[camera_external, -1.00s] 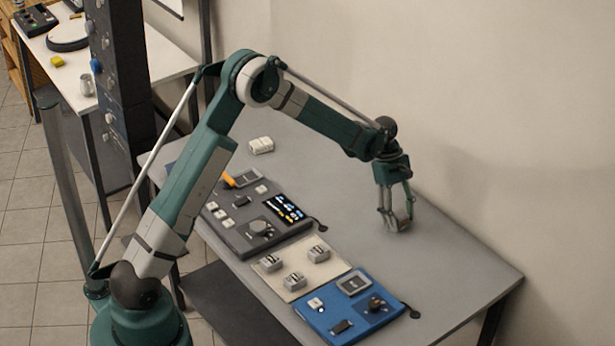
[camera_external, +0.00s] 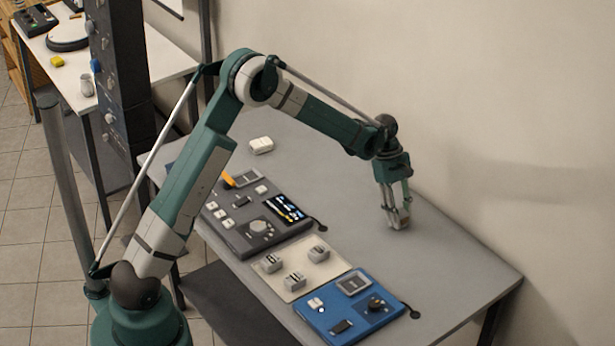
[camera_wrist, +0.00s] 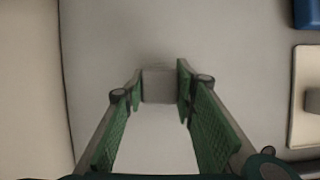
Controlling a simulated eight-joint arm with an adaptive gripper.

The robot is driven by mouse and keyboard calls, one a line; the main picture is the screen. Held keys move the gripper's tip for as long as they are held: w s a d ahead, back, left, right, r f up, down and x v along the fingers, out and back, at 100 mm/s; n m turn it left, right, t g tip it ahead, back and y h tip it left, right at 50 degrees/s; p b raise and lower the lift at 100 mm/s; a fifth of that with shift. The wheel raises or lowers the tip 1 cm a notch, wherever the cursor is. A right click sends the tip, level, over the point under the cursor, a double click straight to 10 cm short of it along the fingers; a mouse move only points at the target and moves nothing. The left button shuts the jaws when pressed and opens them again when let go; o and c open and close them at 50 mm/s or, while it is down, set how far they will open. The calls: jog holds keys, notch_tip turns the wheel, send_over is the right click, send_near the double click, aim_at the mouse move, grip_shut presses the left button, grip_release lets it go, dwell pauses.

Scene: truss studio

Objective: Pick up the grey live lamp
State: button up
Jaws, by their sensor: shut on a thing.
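The grey live lamp, a small grey block, shows between my fingers in the wrist view (camera_wrist: 158,84). In the external view the grey block (camera_external: 398,219) is low between the fingertips, partly hidden by them, at the tabletop. My gripper (camera_external: 397,222) points down over the right part of the grey table (camera_external: 450,262). In the wrist view my gripper (camera_wrist: 158,92) has its green-padded fingers shut on the block, one on each side. I cannot tell whether the block is clear of the table.
A dark grey panel (camera_external: 247,242), a cream tray (camera_external: 328,268) with several grey blocks and a blue panel (camera_external: 338,320) line the table's near edge. A white block (camera_external: 261,145) lies farther back. The table around my gripper is clear. A wall stands behind.

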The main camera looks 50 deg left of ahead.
aim_at(401, 212)
notch_tip(401, 212, up, 9)
jog(key=shift+r, duration=0.15)
dwell(0.4)
